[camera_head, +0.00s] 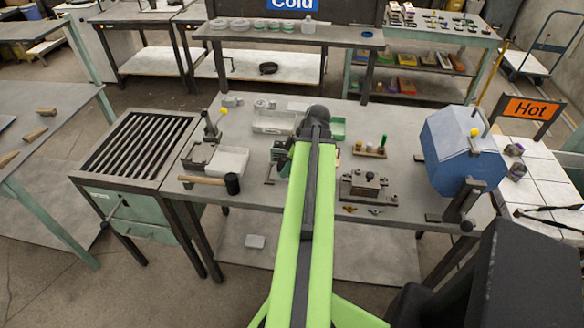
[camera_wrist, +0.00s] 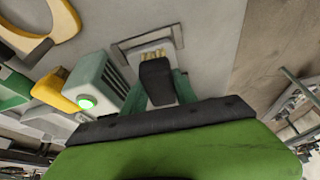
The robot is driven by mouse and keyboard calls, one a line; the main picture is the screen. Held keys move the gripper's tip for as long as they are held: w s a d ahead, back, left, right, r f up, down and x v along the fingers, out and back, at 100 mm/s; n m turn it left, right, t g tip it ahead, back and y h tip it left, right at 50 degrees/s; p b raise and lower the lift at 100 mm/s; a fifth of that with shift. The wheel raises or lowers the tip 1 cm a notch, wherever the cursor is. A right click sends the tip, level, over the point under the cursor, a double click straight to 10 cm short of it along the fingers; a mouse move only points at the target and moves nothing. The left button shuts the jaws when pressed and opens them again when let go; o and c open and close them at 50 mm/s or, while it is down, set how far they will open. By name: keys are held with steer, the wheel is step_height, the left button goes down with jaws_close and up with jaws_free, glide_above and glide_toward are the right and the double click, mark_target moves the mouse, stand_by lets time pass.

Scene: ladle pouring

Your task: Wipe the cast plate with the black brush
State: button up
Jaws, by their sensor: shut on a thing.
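My gripper (camera_wrist: 160,88) shows in the wrist view, its two teal fingers closed on either side of the black brush (camera_wrist: 157,80). Pale bristles (camera_wrist: 150,53) show just beyond the brush's dark block. A grey rectangular piece with a raised edge (camera_wrist: 122,46), which looks like the cast plate, lies around and behind the bristles. I cannot tell whether the bristles touch it. In the head view my arm reaches over the middle of the workbench (camera_head: 300,195) and hides the gripper, the brush and what is under them.
A grey-and-green device with a lit green spot (camera_wrist: 87,102) and a yellow part (camera_wrist: 60,92) stand left of the brush. On the bench are a mallet (camera_head: 232,184), a pale tray (camera_head: 230,160), a clamped metal block (camera_head: 368,187) and a blue box (camera_head: 460,150).

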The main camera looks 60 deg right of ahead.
mark_target(279, 162)
steer(key=shift+w+a, duration=0.35)
steer(key=shift+w, duration=0.5)
steer(key=shift+w+a, duration=0.3)
steer(key=shift+w, duration=0.5)
steer(key=shift+w+d+f, duration=0.1)
steer(key=shift+d, duration=0.2)
steer(key=shift+s+d, duration=0.35)
steer(key=shift+s, duration=0.5)
steer(key=shift+s+d, duration=0.35)
steer(key=shift+s, duration=0.5)
steer(key=shift+s+d, duration=0.35)
steer(key=shift+s, duration=0.5)
steer(key=shift+s+d, duration=0.3)
steer(key=shift+s, duration=0.5)
jaws_close()
steer(key=shift+w, duration=0.1)
steer(key=shift+w+a, duration=0.35)
steer(key=shift+w, duration=0.4)
steer(key=shift+w+a, duration=0.35)
steer(key=shift+w, duration=0.4)
steer(key=shift+w+a, duration=0.35)
steer(key=shift+w, duration=0.55)
steer(key=shift+w+a, duration=0.3)
steer(key=shift+w, duration=0.55)
